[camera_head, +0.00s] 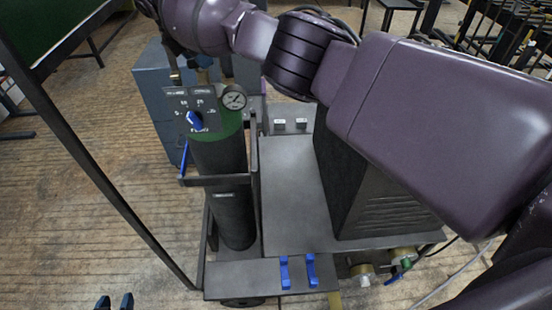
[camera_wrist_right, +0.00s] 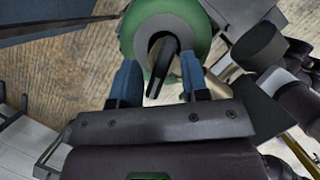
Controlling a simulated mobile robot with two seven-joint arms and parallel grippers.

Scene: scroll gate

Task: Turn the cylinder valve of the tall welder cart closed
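The tall cylinder (camera_head: 220,165), dark with a green top, stands upright in the welder cart (camera_head: 285,195). In the right wrist view its round green shoulder (camera_wrist_right: 205,40) surrounds a dark valve handle (camera_wrist_right: 163,62). My right gripper (camera_wrist_right: 160,75) is open, with one blue finger on each side of the handle; gaps show on both sides. In the head view my right arm reaches over the cart to the cylinder top and hides most of the valve. My left gripper (camera_head: 115,302) is at the bottom left edge, open and empty, away from the cart.
A panel with a blue knob (camera_head: 194,119) and a round gauge (camera_head: 233,97) sit in front of the cylinder top. A dark box (camera_head: 365,190) stands on the cart to the right. Floor (camera_head: 70,215) is clear at left.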

